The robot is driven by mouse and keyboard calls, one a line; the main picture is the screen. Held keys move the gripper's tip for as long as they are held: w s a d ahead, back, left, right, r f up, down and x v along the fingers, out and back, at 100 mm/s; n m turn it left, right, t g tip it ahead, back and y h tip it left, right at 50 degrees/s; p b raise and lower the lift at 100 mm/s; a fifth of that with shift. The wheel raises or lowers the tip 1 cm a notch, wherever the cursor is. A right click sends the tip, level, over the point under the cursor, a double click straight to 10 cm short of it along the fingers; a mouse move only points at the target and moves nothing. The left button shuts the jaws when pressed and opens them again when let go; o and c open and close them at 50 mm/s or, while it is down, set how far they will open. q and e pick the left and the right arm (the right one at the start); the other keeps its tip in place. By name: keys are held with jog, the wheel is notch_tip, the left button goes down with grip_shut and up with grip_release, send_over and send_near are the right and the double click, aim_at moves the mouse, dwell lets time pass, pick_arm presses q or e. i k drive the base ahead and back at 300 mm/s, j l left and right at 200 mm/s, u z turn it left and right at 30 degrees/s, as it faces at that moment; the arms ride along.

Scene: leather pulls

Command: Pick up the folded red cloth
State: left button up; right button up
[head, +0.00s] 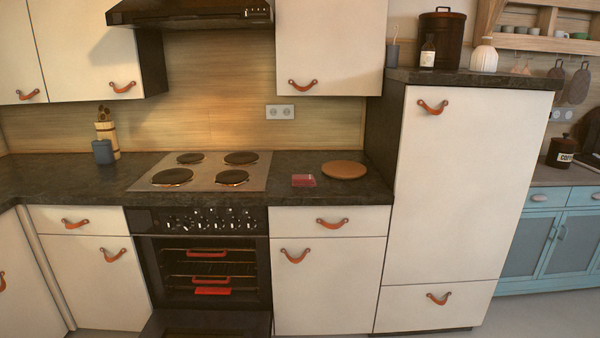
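The folded red cloth (303,181) is a small flat red-pink bundle on the dark countertop (290,196). It lies between the stove's hob (203,171) and a round wooden board (344,170). It is a little apart from the board and close to the counter's front part. Neither of my grippers is in view.
The oven (208,270) is open below the hob, with its door lowered and red shapes on its racks. A blue cup (102,151) and a utensil holder (107,138) stand left of the hob. A tall cabinet (455,190) rises right of the board.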

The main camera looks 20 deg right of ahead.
aim_at(298, 179)
jog(key=i+l+u, duration=0.15)
jog(key=l+u, duration=0.25)
jog(key=i+l+u, duration=0.1)
jog(key=u, duration=0.3)
jog(key=l, duration=0.1)
